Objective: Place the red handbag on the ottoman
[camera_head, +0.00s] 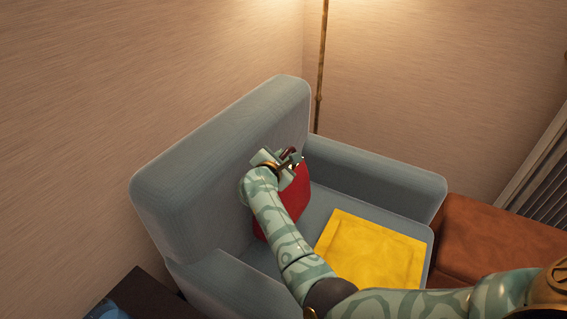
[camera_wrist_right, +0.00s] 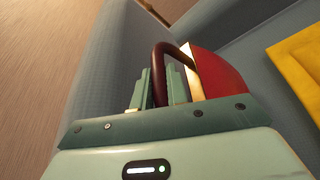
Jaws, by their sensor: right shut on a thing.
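The red handbag (camera_head: 294,197) stands on the seat of a blue-grey armchair, close to its backrest, partly hidden behind my right arm. My right gripper (camera_head: 290,160) is above the bag at its handle. In the right wrist view, the bag's dark red curved handle (camera_wrist_right: 160,66) passes between the two fingers of the right gripper (camera_wrist_right: 159,88), and the red body (camera_wrist_right: 215,76) shows beyond them. The gripper is shut on the handle. A brown leather block (camera_head: 490,243), likely the ottoman, is right of the armchair, partly cut off by my arm. My left gripper is not in view.
The armchair (camera_head: 215,155) has a tall backrest and raised armrests, one of them (camera_head: 385,180) between the bag and the brown block. A yellow cushion (camera_head: 370,250) lies on the seat. A thin lamp pole (camera_head: 321,70) stands behind. A dark table (camera_head: 150,295) is at lower left.

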